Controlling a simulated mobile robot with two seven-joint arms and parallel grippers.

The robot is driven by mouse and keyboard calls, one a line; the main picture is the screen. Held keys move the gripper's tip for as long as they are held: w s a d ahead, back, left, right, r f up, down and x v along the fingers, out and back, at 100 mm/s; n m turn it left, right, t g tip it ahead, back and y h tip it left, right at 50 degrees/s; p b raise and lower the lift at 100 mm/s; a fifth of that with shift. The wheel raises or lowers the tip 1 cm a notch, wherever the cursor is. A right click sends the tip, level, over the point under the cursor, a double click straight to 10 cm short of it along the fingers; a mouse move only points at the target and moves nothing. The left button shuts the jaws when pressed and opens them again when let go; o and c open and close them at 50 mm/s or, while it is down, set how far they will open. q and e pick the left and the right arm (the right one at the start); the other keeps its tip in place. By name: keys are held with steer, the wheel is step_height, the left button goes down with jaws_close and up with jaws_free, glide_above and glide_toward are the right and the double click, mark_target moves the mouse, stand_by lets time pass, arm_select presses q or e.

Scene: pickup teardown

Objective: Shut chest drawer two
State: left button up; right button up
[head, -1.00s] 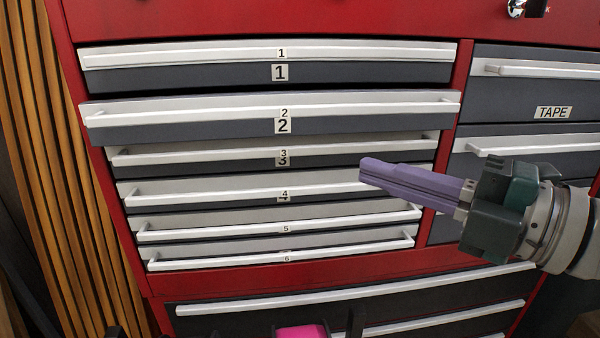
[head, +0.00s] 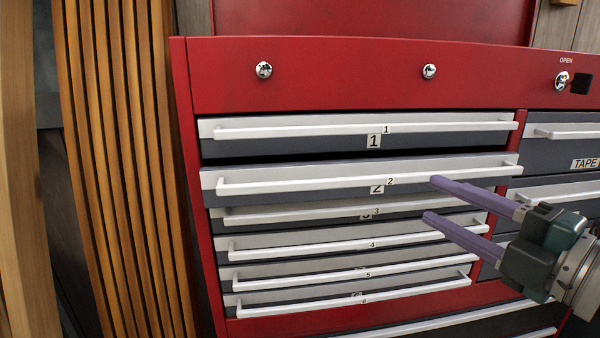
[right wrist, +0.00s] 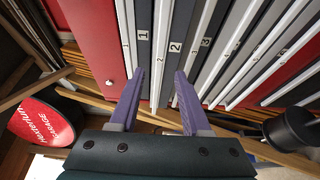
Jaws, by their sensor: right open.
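Chest drawer two (head: 290,188) is a grey drawer with a long white handle and a label 2, below drawer one in the red chest. It stands out a little, with a dark gap above its front. My right gripper (head: 430,198), with two long purple fingers, is open and empty in front of the right part of drawers two and three. Whether the fingertips touch anything is not clear. In the right wrist view the open fingers (right wrist: 160,72) point at the drawer fronts, with the label 2 (right wrist: 175,47) just beyond them. My left gripper is not in view.
Drawer one (head: 300,147) is above, and the lower drawers, such as drawer four (head: 300,253), are below. The TAPE drawer (head: 560,155) is to the right. Wooden slats (head: 115,150) stand left of the chest. The right wrist view shows a round red sign (right wrist: 42,118).

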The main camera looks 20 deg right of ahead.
mark_target(392, 181)
steer(key=w, duration=0.4)
steer(key=w+a, duration=0.1)
steer(key=w, duration=0.2)
steer(key=shift+p, duration=0.35)
steer(key=shift+c, duration=0.3)
jaws_close()
stand_by(0.7)
